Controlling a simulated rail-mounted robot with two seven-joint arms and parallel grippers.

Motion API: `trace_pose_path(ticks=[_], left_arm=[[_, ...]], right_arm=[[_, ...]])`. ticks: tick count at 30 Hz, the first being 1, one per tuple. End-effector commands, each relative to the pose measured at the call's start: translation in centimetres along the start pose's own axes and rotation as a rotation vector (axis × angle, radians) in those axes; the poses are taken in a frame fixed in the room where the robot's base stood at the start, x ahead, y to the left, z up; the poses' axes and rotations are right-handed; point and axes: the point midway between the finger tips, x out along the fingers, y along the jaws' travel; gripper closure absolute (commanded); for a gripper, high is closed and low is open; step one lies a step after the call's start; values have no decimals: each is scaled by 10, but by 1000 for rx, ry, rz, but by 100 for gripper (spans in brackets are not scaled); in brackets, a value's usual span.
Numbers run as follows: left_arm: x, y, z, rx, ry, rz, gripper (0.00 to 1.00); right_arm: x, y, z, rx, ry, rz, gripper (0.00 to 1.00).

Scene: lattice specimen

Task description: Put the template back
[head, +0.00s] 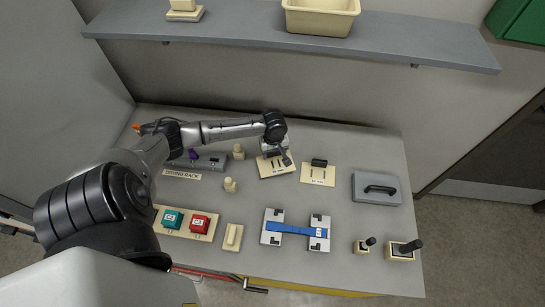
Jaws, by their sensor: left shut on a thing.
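My left gripper (281,153) is at the back middle of the grey table, over a cream slotted plate (271,170). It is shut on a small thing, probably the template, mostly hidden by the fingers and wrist. I cannot tell whether the held thing touches the plate. A similar cream plate (318,180) with a black block (319,162) on it stands just to the right, apart from the gripper. My right gripper is not in view.
A blue bar (295,229) lies across two grey blocks in front. Teal (172,219) and red (200,224) boxes sit front left. A grey lid with a black handle (380,189) and two dark-handled cream blocks (404,251) are right. A shelf (230,28) hangs behind.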

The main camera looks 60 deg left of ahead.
Motion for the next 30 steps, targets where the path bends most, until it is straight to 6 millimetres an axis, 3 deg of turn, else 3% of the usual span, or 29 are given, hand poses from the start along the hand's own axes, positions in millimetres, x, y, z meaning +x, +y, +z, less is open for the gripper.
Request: trace_pose_path(ticks=[5,15,29,30], left_arm=[[6,-3,-5,0,-1,0,64],[42,-3,-5,0,0,0,64],[46,-3,-4,0,0,0,64],[46,-3,-4,1,1,0,34]], right_arm=[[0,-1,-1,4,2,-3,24],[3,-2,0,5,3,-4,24],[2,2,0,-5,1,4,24],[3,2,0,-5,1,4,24]])
